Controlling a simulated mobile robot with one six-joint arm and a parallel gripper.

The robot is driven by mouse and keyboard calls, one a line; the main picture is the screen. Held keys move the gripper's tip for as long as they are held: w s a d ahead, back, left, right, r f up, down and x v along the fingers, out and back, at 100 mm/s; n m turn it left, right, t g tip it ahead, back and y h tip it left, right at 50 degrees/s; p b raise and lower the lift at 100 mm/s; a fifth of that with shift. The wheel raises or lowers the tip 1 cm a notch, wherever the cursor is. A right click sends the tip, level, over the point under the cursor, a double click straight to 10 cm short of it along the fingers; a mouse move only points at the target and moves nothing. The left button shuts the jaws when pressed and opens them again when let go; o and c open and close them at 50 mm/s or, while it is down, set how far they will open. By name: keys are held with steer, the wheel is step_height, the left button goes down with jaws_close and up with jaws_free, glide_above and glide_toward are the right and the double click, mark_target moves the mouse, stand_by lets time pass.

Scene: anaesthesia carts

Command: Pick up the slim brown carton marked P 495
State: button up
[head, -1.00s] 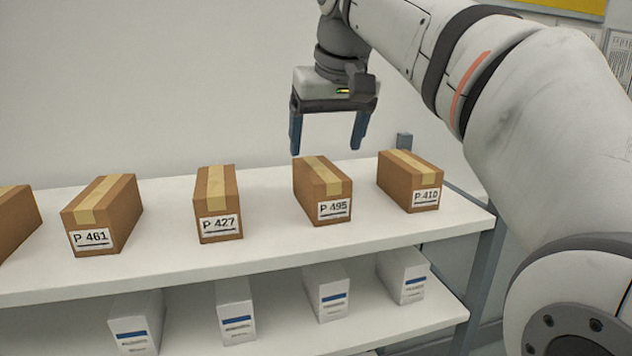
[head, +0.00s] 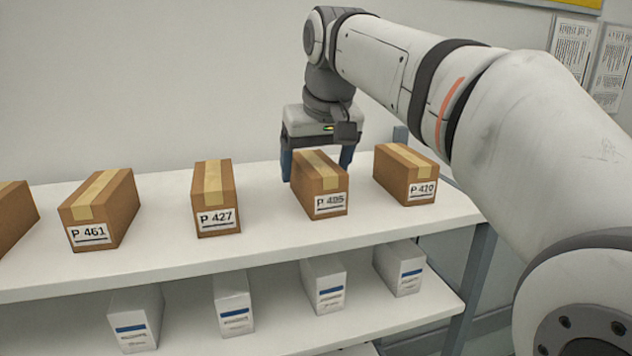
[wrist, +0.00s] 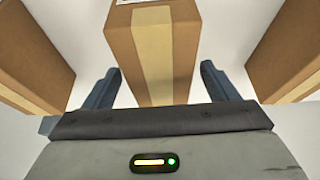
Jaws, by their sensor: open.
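The slim brown carton marked P 495 (head: 320,184) stands on the upper shelf, with tape along its top and its label facing front. My gripper (head: 318,172) is open and lowered over the rear part of this carton, one blue finger on each side. In the wrist view the carton (wrist: 153,58) lies between the two open fingers of my gripper (wrist: 158,88), with a gap visible on both sides. The right finger is partly hidden behind the carton in the head view.
Carton P 410 (head: 405,174) stands close on the right, and P 427 (head: 216,197) on the left with a wider gap. P 461 (head: 98,209) and another carton (head: 14,217) stand farther left.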

steer(key=shift+f, duration=0.2)
steer(key=shift+c, duration=0.6)
steer(key=c, duration=1)
steer(key=shift+r, duration=0.1)
